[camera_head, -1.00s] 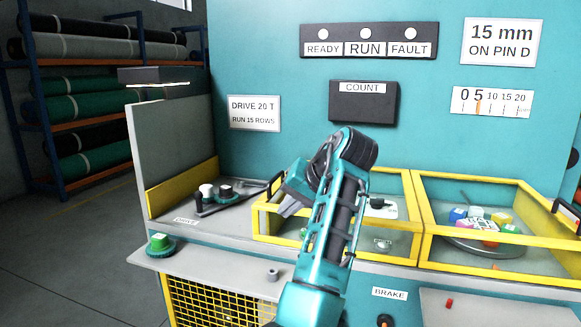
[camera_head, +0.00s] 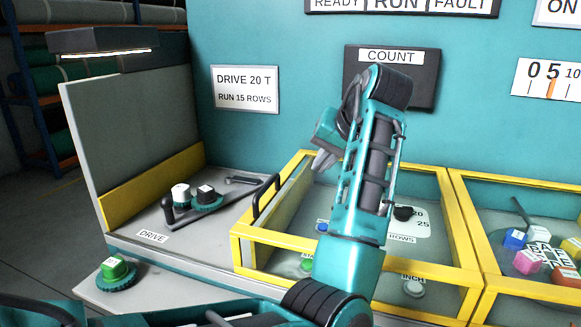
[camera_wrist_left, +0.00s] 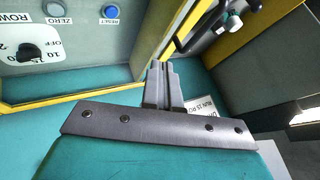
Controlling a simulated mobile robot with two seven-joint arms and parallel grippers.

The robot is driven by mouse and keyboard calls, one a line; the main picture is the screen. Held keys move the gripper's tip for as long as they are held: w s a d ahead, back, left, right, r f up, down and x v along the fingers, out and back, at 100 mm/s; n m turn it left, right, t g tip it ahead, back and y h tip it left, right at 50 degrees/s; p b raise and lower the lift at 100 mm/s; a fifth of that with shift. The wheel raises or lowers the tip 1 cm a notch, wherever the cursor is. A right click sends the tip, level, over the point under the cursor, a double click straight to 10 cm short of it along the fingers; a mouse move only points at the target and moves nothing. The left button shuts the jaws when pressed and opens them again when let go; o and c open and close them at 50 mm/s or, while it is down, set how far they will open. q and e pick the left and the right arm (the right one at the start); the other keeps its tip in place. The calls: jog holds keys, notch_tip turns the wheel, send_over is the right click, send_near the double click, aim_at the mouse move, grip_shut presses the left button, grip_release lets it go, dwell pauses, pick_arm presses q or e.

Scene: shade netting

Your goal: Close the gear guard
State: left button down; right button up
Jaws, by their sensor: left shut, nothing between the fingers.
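The drive bay (camera_head: 150,225), marked DRIVE, is uncovered at the left, with several small gears (camera_head: 206,200) on a dark arm inside. Beside it on the right is a yellow-framed clear cover (camera_head: 245,262) with a black handle (camera_head: 266,196) on its left side. I cannot tell for certain which part is the gear guard. My left gripper (camera_head: 321,161) is shut and empty, above the cover's back part, right of the handle and apart from it. In the left wrist view its fingers (camera_wrist_left: 160,84) are together near the yellow frame (camera_wrist_left: 185,28). My right gripper is not in view.
A green-topped gear (camera_head: 115,270) lies on the front shelf. A grey upright panel (camera_head: 130,135) and a dark lamp (camera_head: 115,45) bound the left side. Another yellow-framed cover (camera_head: 500,285) stands at the right over coloured blocks. The teal back wall (camera_head: 300,90) carries signs.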

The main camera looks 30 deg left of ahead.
pick_arm(q)
send_near(286, 198)
jog(key=w+f, duration=0.1)
jog(key=w+a+f, duration=0.1)
jog(key=w, duration=0.1)
jog(key=shift+w+a+f, duration=0.1)
jog(key=shift+w+a, duration=0.05)
jog(key=a, duration=0.3)
jog(key=shift+s+a, duration=0.15)
jog(key=shift+s, duration=0.05)
jog(key=shift+s+a, duration=0.1)
jog(key=shift+a, duration=0.4)
